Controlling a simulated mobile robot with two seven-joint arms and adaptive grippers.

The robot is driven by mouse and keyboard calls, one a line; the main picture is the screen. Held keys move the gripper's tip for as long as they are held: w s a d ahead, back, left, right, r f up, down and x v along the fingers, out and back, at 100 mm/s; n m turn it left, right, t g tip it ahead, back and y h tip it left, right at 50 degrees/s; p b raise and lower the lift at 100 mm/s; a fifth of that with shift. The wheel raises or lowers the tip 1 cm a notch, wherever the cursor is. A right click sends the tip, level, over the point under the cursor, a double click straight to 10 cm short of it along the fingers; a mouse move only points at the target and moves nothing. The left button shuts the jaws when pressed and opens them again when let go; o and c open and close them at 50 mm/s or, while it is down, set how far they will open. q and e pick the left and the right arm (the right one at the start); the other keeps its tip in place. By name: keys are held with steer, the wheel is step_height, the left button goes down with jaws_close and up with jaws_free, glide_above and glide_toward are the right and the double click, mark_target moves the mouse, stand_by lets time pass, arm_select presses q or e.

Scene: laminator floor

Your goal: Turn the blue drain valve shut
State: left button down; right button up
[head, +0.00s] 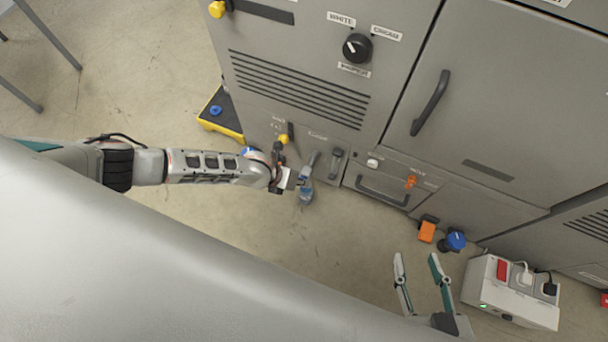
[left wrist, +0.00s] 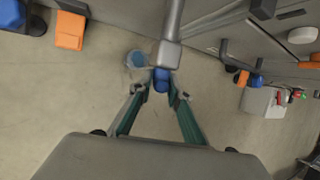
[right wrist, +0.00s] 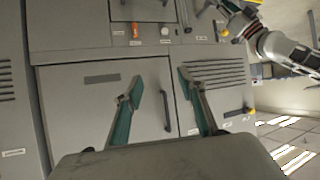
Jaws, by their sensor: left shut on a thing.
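The blue drain valve (head: 306,189) hangs low at the front of the grey machine, at the end of a grey pipe. In the left wrist view the blue handle (left wrist: 161,79) sits between the fingertips of my left gripper (left wrist: 162,87), which is shut on it. The grey pipe (left wrist: 171,35) rises above the handle. In the head view my left wrist covers part of that gripper. My right gripper (head: 416,256) is open and empty over the floor at the lower right. Its spread fingers (right wrist: 158,82) also show in the right wrist view, facing the cabinet doors.
A pale container with blue inside (left wrist: 136,60) stands near the valve. An orange block (head: 427,231) and a blue-topped knob (head: 456,240) are right of it. A white socket box (head: 512,290) stands at the lower right. A yellow-edged black pad (head: 221,118) lies left.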

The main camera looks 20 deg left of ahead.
arm_select(q)
steer(key=shift+s+a+f+n+t+h+b, duration=0.15)
steer(key=shift+n+h+b, duration=0.25)
steer(key=shift+h+b, duration=1.15)
steer(key=shift+f+n+t+h+b, duration=0.15)
steer(key=shift+n+h+b, duration=0.25)
steer(key=shift+h+b, duration=1.1)
steer(key=shift+s+a+f+n+t+h+b, duration=0.15)
steer(key=shift+n+h+b, duration=0.25)
steer(key=shift+h+b, duration=1.15)
arm_select(e)
steer(key=s+a+m+t+y, duration=0.1)
steer(key=a+m, duration=0.7)
steer(key=a, duration=0.1)
steer(key=shift+s+m+y, duration=0.2)
steer(key=shift+m+y, duration=0.1)
steer(key=shift+m, duration=0.1)
arm_select(q)
steer(key=shift+w, duration=0.1)
arm_select(e)
steer(key=shift+a, duration=0.1)
arm_select(q)
steer(key=shift+w, duration=0.15)
steer(key=c, duration=1.9)
jaws_free()
steer(key=shift+a+r, duration=0.1)
